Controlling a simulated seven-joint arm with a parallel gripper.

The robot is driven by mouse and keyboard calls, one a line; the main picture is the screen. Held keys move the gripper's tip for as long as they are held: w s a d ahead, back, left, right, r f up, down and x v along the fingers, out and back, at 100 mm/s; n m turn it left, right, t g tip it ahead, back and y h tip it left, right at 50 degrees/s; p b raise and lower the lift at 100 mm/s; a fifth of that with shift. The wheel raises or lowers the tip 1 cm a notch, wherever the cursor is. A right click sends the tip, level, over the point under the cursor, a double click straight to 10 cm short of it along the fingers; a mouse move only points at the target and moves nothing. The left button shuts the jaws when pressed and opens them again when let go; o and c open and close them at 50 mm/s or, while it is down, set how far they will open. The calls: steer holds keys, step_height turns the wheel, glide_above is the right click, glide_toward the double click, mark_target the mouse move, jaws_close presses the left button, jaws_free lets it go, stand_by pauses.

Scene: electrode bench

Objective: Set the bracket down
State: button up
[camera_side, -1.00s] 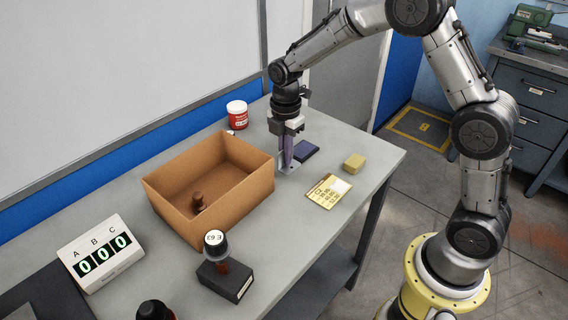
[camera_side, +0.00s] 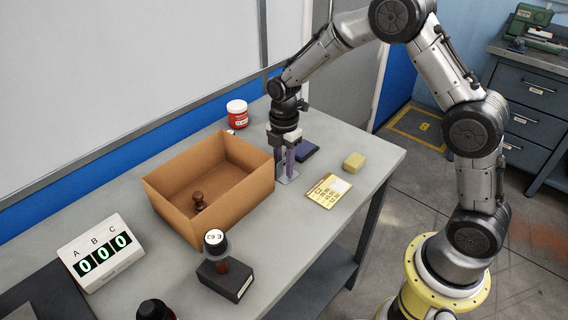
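The bracket (camera_side: 289,179) is a small grey metal piece whose flat foot shows low at the tabletop, just right of the cardboard box. It appears to rest on the table. My gripper (camera_side: 285,174) points straight down over it, with its two purple fingers on either side and a gap visible between them. The fingertips are close to the foot. The fingers hide most of the bracket's upright part, and any contact with it is too small to make out.
The open cardboard box (camera_side: 222,207), holding a brown knob-like piece (camera_side: 198,201), stands close left. A dark purple block (camera_side: 306,150), yellow block (camera_side: 354,161) and yellow card (camera_side: 327,191) lie to the right. A red-and-white jar (camera_side: 237,115) stands behind. The grey tabletop (camera_side: 372,139) is clear at the right.

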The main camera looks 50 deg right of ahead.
mark_target(284, 159)
step_height(284, 159, up, 11)
steer(key=shift+r, duration=0.2)
steer(key=s+r+m+t, duration=0.1)
steer(key=s+r+m, duration=0.3)
steer(key=s+r, duration=0.3)
steer(key=s+r+m+t, duration=0.1)
steer(key=s+m+t, duration=0.3)
steer(key=s+m, duration=1)
steer(key=s, duration=0.6)
steer(key=shift+s+t, duration=0.25)
steer(key=shift+t, duration=0.05)
